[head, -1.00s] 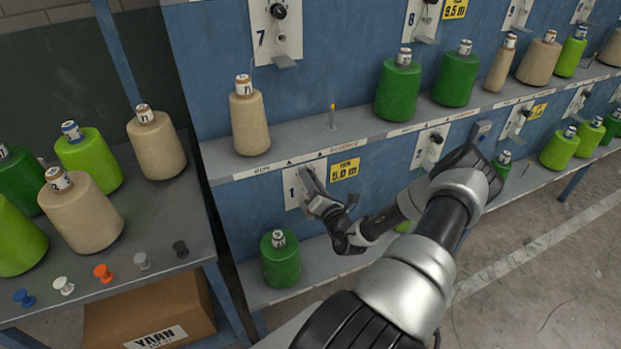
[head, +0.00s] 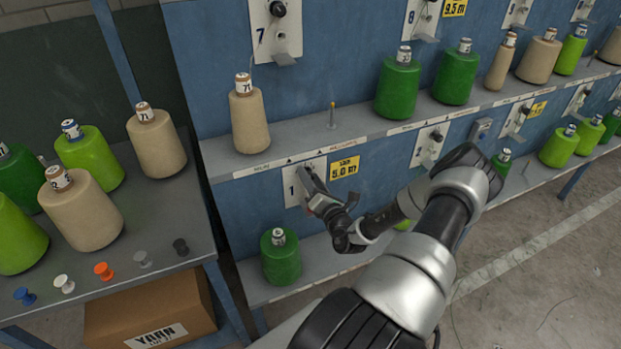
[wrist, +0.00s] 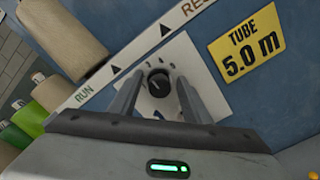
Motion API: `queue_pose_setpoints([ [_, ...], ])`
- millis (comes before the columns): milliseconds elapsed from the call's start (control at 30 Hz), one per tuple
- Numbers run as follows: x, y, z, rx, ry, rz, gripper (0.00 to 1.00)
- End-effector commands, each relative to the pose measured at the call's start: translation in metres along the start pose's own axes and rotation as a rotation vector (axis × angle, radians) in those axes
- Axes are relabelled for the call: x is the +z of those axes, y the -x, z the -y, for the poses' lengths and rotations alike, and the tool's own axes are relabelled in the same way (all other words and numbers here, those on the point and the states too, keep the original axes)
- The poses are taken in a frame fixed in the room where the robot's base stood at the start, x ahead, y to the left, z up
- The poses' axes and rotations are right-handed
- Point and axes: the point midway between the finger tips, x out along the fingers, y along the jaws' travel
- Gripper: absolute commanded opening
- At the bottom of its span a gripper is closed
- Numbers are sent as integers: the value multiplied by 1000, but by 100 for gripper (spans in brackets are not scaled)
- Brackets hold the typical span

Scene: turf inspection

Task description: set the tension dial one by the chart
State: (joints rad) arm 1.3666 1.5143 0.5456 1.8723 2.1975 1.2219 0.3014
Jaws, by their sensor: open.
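Tension dial one is a black round knob (wrist: 159,82) on a white plate (wrist: 185,75) marked with numbers, seen in the wrist view. In the head view its plate (head: 291,192), marked 1, shows on the lower blue panel, and the knob is hidden behind my gripper (head: 306,172). In the wrist view my gripper (wrist: 157,95) is open, with one finger on each side of the knob. I cannot tell whether the fingers touch it. A yellow sign (head: 345,169) reading TUBE 5.0 m is right of the plate. I cannot make out a chart.
A shelf edge with a white label strip (head: 262,173) runs just above the plate. A green cone (head: 281,257) stands on the ledge below. A tan cone (head: 249,118) stands on the shelf above. The side table at left holds several cones and coloured pegs (head: 103,271).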

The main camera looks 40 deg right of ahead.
Motion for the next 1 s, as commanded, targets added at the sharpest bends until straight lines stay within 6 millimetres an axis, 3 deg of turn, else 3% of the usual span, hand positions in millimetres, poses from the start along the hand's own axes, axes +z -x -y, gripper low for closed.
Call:
queue_pose_setpoints([
  [167, 1, 21, 1, -3, -2, 0, 44],
  [700, 1, 145, 0, -3, -1, 0, 44],
  [1000, 0, 173, 0, -1, -1, -1, 44],
])
